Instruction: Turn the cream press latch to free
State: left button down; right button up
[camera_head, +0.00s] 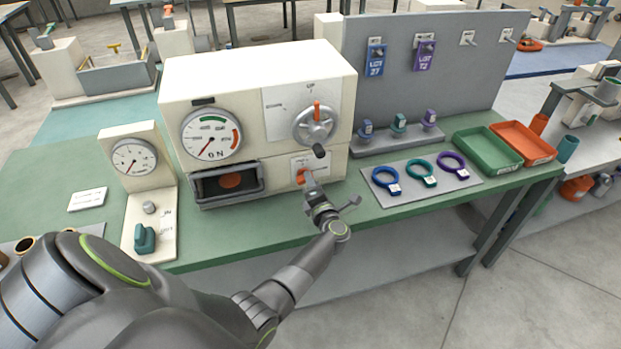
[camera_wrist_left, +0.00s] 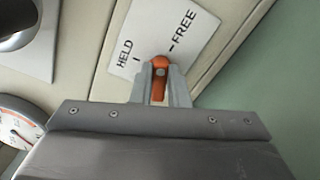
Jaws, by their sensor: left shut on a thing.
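The cream press (camera_head: 245,85) stands on the green bench, with a gauge, a grey handwheel and a dark window or drawer on its front. Its orange latch (camera_head: 301,175) is low on the right of that face, beside a small white plate. In the left wrist view the latch (camera_wrist_left: 159,82) is between my fingers, and the plate (camera_wrist_left: 172,28) reads HELD and FREE, each with a tick mark. My left gripper (camera_head: 308,181) is shut on the latch. The fingers hide its sides, and I cannot tell which mark it points to. My right gripper is not in view.
Right of the press lie a grey mat (camera_head: 430,198) with several coloured rings, a green tray (camera_head: 487,149) and an orange tray (camera_head: 523,142). A smaller cream gauge stand (camera_head: 134,150) is at left. The handwheel (camera_head: 314,125) is just above my gripper.

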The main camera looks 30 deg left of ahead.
pick_arm(q)
jog(key=shift+w+f+m+p, duration=0.1)
jog(key=shift+m+p, duration=0.65)
jog(key=shift+m, duration=1.45)
jog(key=c, duration=1.4)
grip_release()
jog(key=shift+d+f, duration=0.1)
